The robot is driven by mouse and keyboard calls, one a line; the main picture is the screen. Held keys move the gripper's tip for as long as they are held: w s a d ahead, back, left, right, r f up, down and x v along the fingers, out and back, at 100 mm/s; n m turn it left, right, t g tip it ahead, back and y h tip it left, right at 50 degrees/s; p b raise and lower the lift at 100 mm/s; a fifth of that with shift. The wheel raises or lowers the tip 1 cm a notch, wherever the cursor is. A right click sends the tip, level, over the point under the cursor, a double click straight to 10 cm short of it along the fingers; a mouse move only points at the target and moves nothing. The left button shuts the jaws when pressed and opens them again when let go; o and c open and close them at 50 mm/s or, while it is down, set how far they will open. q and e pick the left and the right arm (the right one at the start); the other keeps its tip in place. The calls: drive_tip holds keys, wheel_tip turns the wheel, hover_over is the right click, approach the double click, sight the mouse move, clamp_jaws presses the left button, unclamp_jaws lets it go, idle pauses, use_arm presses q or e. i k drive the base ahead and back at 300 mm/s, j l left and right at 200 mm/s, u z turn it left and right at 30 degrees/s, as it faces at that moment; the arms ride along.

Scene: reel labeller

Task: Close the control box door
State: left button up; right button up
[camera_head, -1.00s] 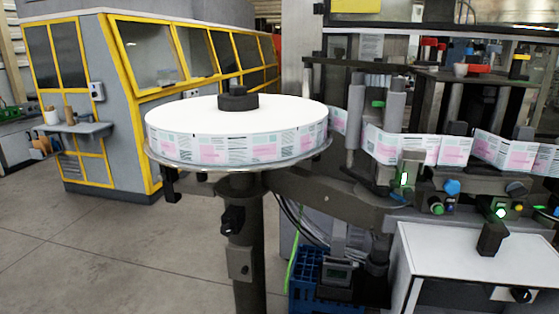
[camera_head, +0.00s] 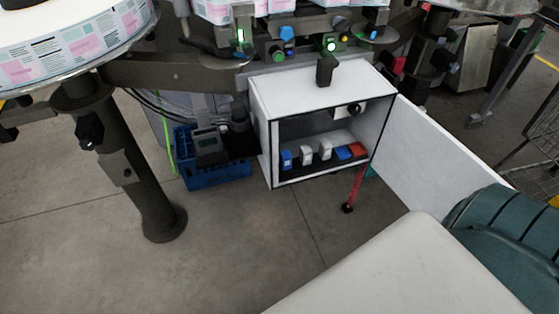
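The control box (camera_head: 320,92) is a white cabinet with a dark-edged open front, below the labeller in the middle of the head view. Its door (camera_head: 450,150) is a white panel swung wide open to the right, hinged at the box's right edge. Inside, a row of small blue, white and red components (camera_head: 325,152) sits near the bottom. A large white and teal arm part, which seems to be mine, fills the lower right and covers the door's lower end. Neither of my grippers shows.
A label reel (camera_head: 70,50) on a dark post stands at the left. A blue crate (camera_head: 215,174) sits left of the box. A red piece with a black end (camera_head: 350,195) hangs below the box front. Floor at the lower left is clear.

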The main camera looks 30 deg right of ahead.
sight(430, 170)
drive_tip(key=l, duration=0.45)
drive_tip(key=k+l+u, duration=0.15)
drive_tip(key=l, duration=0.8)
drive_tip(key=k+l+u, duration=0.15)
drive_tip(key=l, duration=0.3)
drive_tip(key=k+l, duration=0.1)
drive_tip(key=l, duration=0.35)
drive_tip(key=k+l+u, duration=0.1)
drive_tip(key=l, duration=0.35)
drive_tip(key=k+l+u, duration=0.1)
drive_tip(key=l, duration=0.35)
drive_tip(key=k+l, duration=0.15)
drive_tip(key=l, duration=0.25)
drive_tip(key=u, duration=0.05)
